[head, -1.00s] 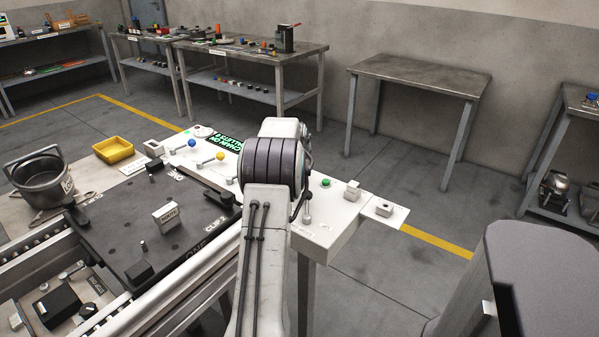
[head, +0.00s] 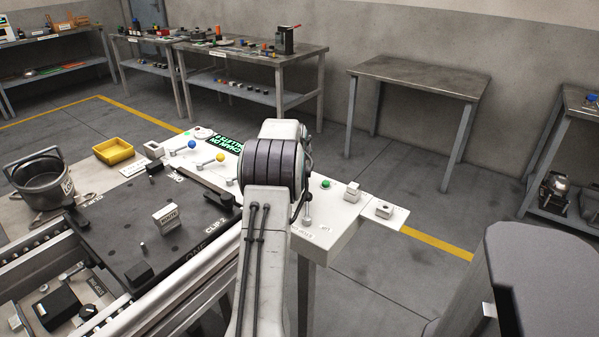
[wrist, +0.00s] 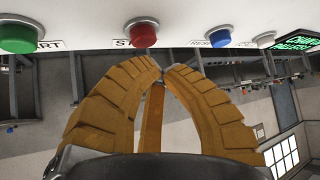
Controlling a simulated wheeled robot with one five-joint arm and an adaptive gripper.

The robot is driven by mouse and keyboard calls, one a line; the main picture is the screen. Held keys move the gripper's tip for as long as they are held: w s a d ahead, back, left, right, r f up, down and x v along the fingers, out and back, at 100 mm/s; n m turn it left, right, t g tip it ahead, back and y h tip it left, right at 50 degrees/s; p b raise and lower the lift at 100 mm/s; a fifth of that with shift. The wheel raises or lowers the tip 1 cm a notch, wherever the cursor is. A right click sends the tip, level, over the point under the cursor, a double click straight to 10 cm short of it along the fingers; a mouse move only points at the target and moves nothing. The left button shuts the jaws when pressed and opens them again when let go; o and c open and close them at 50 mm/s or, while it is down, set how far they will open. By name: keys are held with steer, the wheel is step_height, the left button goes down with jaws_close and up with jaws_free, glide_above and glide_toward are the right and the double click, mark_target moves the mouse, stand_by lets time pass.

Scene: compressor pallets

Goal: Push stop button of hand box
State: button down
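The red button (wrist: 142,33) is on a white panel (wrist: 90,15) at the top of the wrist view, beside a partly hidden label starting "ST". A green button (wrist: 19,38), by a label ending "ART", is to its left, and a blue button (wrist: 218,36) is to its right. My gripper (wrist: 161,71) has orange ribbed fingers with their tips together and nothing visible between them. The tips are just below and slightly right of the red button in the picture; I cannot tell whether they touch it. In the head view my arm hides the gripper and red button.
The head view shows a white panel table (head: 330,238) with a green button (head: 326,183) and a lit sign (head: 229,146). A dark pallet plate (head: 185,250), a bucket (head: 42,180) and a yellow tray (head: 114,151) are left. An empty table (head: 420,75) stands behind.

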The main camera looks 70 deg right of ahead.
steer(key=shift+f, duration=0.25)
steer(key=shift+f+b, duration=0.2)
steer(key=shift+b, duration=0.15)
steer(key=shift+f+b, duration=0.5)
steer(key=shift+f, duration=0.1)
stand_by(1.0)
steer(key=shift+r, duration=0.15)
steer(key=shift+r+p, duration=0.75)
steer(key=shift+r, duration=0.1)
steer(key=shift+r+p, duration=1.9)
steer(key=shift+r, duration=0.65)
